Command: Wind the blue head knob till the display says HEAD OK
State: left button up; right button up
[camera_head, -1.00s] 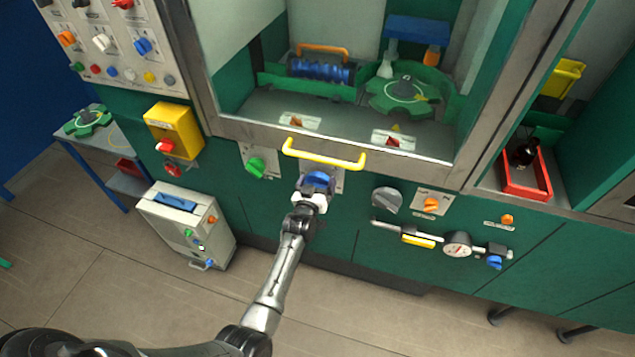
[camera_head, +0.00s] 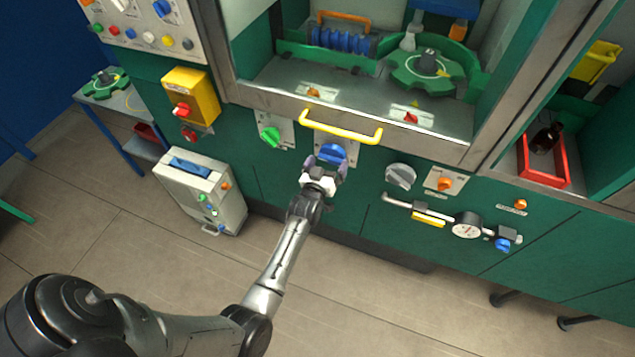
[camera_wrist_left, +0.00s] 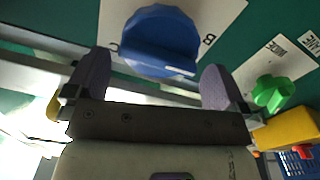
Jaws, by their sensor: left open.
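A blue knob (camera_head: 331,153) sits on a pale plate on the green front panel, under the yellow handle. In the left wrist view the blue knob (camera_wrist_left: 160,40) has a white mark at its lower right edge, and the plate shows the letters B and C. My left gripper (camera_head: 325,167) is open just in front of the knob. In the wrist view its fingers (camera_wrist_left: 157,68) are spread to either side of the knob, with gaps on both sides. No readable display shows. My right gripper is out of view.
The yellow handle (camera_head: 340,127) runs just above the knob. A green knob (camera_head: 270,136) is to its left, a grey knob (camera_head: 400,176) and a gauge (camera_head: 466,226) to its right. A white case (camera_head: 200,190) stands on the floor at left. The floor below is clear.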

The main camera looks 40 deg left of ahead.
pick_arm(q)
jog(key=p+v, duration=0.1)
jog(key=v, duration=0.9)
jog(key=shift+w, duration=0.1)
